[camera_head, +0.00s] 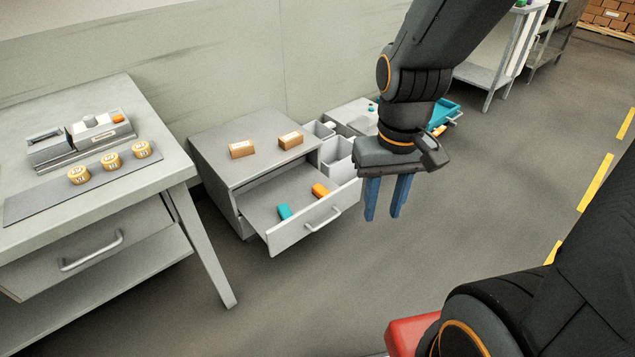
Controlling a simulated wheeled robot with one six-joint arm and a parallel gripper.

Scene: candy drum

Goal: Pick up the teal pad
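A small teal pad (284,211) lies in the open drawer (266,220) of a low grey cabinet, near the drawer's front left. An orange block (320,190) lies in the same drawer, to the right of the pad. My gripper (382,217) hangs to the right of the drawer with its blue fingers pointing down. A gap shows between the fingers and nothing is between them. The gripper is apart from the pad.
Two cardboard-coloured boxes (264,146) sit on the cabinet top (222,169). Grey bins (338,153) stand to its right. A workbench (100,205) with yellow round pieces (110,161) is at left. A teal tray (443,112) shows behind my arm. The floor in front is clear.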

